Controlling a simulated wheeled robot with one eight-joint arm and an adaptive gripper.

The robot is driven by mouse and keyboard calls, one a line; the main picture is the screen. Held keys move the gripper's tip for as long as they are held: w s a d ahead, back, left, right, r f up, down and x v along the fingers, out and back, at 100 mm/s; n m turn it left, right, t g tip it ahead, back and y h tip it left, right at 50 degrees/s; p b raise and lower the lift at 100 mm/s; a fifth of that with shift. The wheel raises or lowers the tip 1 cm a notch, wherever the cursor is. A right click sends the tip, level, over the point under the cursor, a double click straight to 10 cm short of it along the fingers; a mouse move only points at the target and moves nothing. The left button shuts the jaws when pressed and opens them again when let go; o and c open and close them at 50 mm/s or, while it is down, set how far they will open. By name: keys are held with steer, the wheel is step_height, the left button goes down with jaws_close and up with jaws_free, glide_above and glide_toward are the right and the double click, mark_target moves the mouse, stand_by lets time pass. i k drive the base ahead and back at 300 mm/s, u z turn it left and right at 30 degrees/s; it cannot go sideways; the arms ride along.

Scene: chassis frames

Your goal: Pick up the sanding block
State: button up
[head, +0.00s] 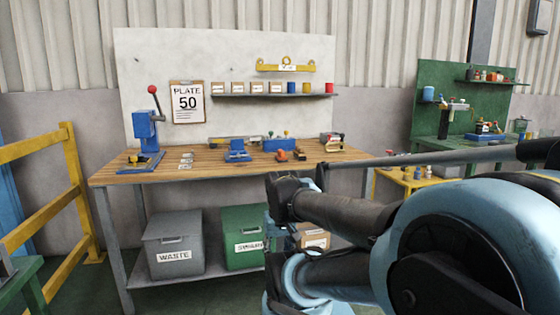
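Small tools lie on the wooden top of the workbench (215,168). A small orange-red block-like piece (282,156) and a brown piece (299,156) lie near its front edge, right of the middle. Either could be the sanding block; they are too small to tell. My arm reaches in from the right, and its dark end, which looks like my gripper (295,188), shows in front of the bench's front edge, below these pieces in the picture. Its fingers are not clear, and I see nothing held in it.
A blue press (147,133) with a red knob stands at the bench's left end. A grey waste bin (175,245) and a green bin (243,225) sit below. A yellow rail (75,185) stands left.

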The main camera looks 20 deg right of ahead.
mark_target(281, 156)
steer(key=k, duration=0.4)
steer(key=z, duration=0.75)
steer(key=i, duration=1.65)
steer(key=z, duration=0.3)
